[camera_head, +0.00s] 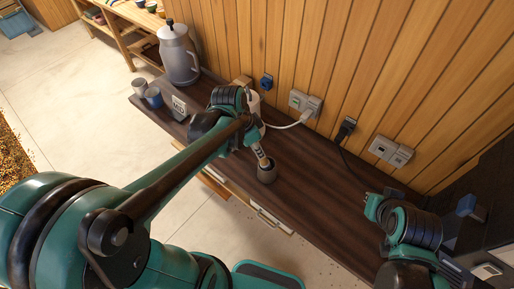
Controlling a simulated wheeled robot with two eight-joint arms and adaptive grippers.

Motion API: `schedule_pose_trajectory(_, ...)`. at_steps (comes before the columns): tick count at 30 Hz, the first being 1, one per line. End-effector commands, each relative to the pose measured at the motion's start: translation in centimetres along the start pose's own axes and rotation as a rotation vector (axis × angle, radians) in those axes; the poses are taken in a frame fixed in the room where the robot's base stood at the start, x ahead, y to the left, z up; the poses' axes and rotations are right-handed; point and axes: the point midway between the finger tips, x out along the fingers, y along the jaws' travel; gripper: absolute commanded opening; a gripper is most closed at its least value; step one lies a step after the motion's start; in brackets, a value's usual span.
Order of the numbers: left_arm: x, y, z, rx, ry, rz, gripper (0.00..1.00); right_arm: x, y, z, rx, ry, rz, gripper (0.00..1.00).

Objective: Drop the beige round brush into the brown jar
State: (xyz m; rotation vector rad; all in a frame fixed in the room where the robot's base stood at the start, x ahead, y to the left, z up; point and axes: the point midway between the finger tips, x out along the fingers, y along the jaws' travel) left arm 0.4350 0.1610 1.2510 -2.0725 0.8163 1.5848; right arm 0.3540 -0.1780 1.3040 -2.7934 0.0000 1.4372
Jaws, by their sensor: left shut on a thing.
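The brown jar (267,174) stands on the dark wooden counter, near its front edge. My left gripper (255,143) is just above the jar, shut on a slim beige piece, which looks like the beige round brush (261,155). The brush's lower end is at the jar's mouth. I cannot tell how far inside it reaches, and the gripper and wrist hide its upper part. My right gripper (374,207) is at the right over the counter, away from the jar. Its fingers are too unclear to read.
The dark counter (315,185) is clear to the right of the jar. A grey metal pitcher (178,54), cups (153,97) and a small sign (179,106) stand at its left end. Sockets with cables (305,104) are on the wooden wall behind.

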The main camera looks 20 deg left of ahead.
Motion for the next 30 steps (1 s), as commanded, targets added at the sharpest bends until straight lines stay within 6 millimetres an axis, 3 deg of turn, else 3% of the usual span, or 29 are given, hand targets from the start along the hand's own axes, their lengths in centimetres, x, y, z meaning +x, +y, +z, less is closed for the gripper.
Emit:
schedule_pose_trajectory(15,2.7,-0.1,0.8,0.0,-0.001,0.0,0.0,1.9,0.0,1.4,0.0,0.0,0.0,0.0)
schedule_pose_trajectory(24,2.7,-0.1,0.8,0.0,-0.001,0.0,0.0,2.0,0.0,1.4,0.0,0.0,0.0,0.0)
schedule_pose_trajectory(25,2.7,-0.1,0.8,0.0,-0.001,0.0,0.24,2.0,0.0,1.4,0.0,0.0,0.0,0.0)
schedule_pose_trajectory(27,2.7,-0.1,0.8,0.0,-0.001,0.0,0.42,2.0,0.0,1.4,0.0,0.0,0.0,0.0)
schedule_pose_trajectory(30,2.7,-0.1,0.8,0.0,-0.001,0.0,0.45,2.0,0.0,1.4,0.0,0.0,0.0,0.0)
